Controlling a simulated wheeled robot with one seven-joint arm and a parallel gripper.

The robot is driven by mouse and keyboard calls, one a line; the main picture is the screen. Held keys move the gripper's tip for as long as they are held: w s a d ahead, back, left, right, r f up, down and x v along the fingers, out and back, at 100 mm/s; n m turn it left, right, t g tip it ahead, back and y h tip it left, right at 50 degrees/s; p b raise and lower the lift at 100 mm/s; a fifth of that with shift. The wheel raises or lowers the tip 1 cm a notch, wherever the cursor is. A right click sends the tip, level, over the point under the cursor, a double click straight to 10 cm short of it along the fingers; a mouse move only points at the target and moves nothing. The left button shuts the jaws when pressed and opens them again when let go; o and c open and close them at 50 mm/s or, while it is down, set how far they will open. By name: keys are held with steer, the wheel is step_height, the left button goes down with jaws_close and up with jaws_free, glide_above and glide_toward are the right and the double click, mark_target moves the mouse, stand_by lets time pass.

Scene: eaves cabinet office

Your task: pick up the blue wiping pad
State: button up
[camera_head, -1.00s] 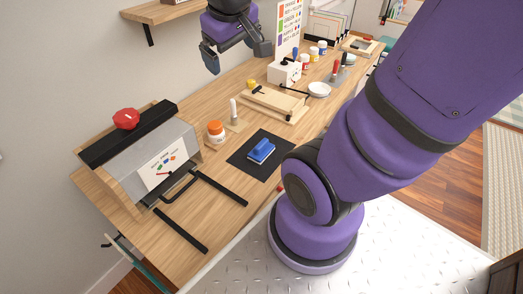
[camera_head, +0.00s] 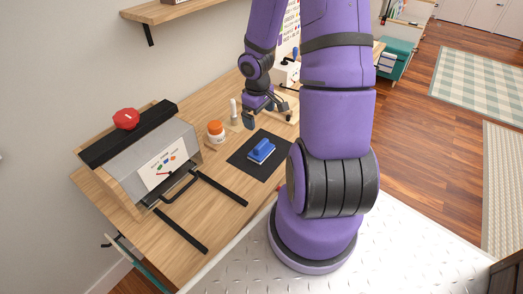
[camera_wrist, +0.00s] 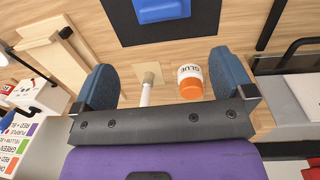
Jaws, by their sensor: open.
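The blue wiping pad (camera_head: 261,150) lies on a black mat (camera_head: 244,162) on the wooden desk, with its raised blue handle on top. In the wrist view the pad (camera_wrist: 163,9) is at the top edge, partly cut off, on the black mat (camera_wrist: 122,27). My gripper (camera_head: 265,118) is above the desk, just behind the mat, in the head view. Its fingers (camera_wrist: 168,82) are wide apart with nothing held between them. The pad lies beyond the fingertips in the wrist view.
A wooden frame (camera_wrist: 55,50) and white box (camera_wrist: 42,95) stand nearby.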

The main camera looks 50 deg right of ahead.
mark_target(261, 143)
steer(key=f, duration=0.3)
steer(key=shift+s+d+f+y, duration=0.1)
steer(key=shift+s+f+y, duration=0.2)
steer(key=shift+f+y, duration=0.1)
steer(key=shift+f, duration=2.3)
steer(key=shift+w+d+f, duration=0.1)
steer(key=shift+d+f, duration=0.05)
steer(key=shift+f, duration=1.25)
steer(key=shift+w+d+f, duration=0.1)
steer(key=shift+d+f, duration=0.05)
steer(key=shift+f, duration=1.25)
steer(key=c, duration=1)
steer(key=shift+r, duration=0.1)
